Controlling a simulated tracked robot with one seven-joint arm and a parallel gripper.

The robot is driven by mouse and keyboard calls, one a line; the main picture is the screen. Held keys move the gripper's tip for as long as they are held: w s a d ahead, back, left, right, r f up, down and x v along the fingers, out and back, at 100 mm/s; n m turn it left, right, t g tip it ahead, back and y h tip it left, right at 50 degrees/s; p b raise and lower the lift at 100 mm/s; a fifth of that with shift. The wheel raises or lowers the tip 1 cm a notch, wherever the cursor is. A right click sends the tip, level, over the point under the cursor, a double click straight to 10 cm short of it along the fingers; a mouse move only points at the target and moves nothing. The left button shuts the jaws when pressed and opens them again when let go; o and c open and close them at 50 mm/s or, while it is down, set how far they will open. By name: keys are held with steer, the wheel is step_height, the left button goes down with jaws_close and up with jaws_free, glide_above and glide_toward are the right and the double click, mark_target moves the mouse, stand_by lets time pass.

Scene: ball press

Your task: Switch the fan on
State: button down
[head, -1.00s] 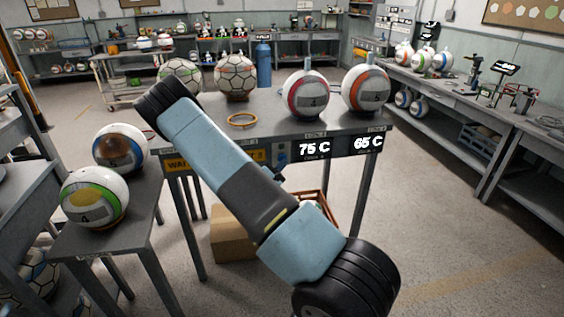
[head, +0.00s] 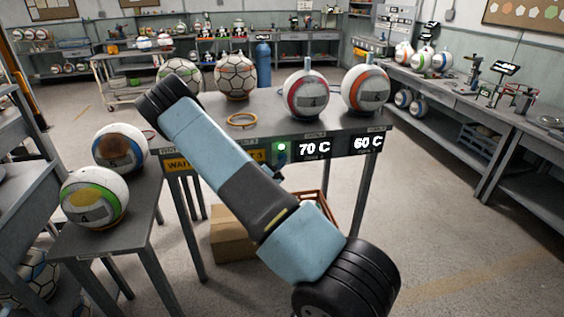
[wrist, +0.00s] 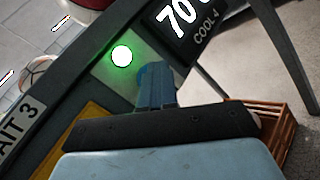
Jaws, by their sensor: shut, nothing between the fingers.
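The fan's switch panel (wrist: 112,80) is on the front edge of the grey table, left of the 70 C display. Its round lamp glows green in the wrist view (wrist: 121,56) and in the head view (head: 281,147). My gripper (wrist: 155,82) is shut and empty, its blue fingertips close against the panel just below and right of the lamp. Whether they touch it I cannot tell; they cover any lever there. In the head view my arm hides most of the gripper.
Two balls (head: 307,95) (head: 366,90) stand on the table (head: 270,110) above displays reading 70 C (head: 314,149) and 60 C (head: 367,143). An orange ring (head: 242,120) lies nearby. A cardboard box (head: 232,235) and a crate (head: 318,200) sit below. Floor at right is clear.

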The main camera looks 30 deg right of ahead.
steer(key=shift+s, duration=0.1)
steer(key=shift+s+a, duration=0.1)
steer(key=shift+s, duration=0.25)
steer(key=s, duration=0.2)
steer(key=s+a, duration=0.1)
steer(key=s, duration=0.2)
steer(key=shift+s+a, duration=0.35)
